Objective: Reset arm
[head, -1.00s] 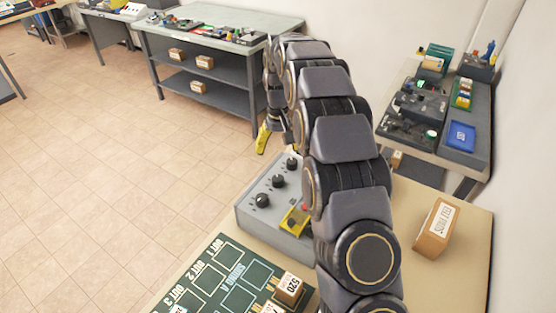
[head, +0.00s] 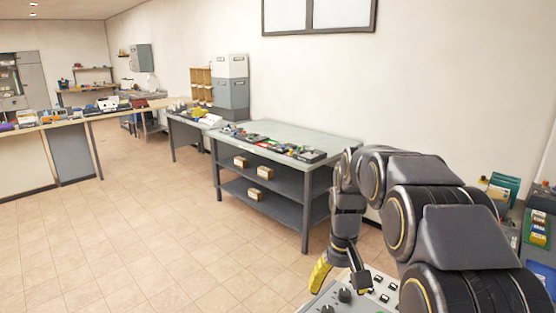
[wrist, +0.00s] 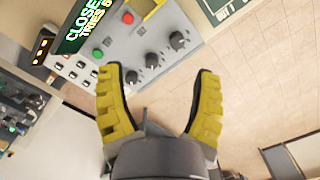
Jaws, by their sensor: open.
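My gripper (wrist: 160,105) shows in the wrist view with its two yellow fingers spread apart and nothing between them. In the wrist view the control box (wrist: 165,48) carries black knobs, a red button, a green button and a screen reading "CLOSE" and "TRIES". The fingers look apart from the box. My arm hides much of the right side of the head view.
A workbench (head: 290,133) with two lower shelves stands behind the arm, with small boxes on the shelves and parts on top. More tables (head: 75,120) line the back. The tiled floor (head: 150,225) at left is clear. Coloured bins (head: 537,228) stand at the far right.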

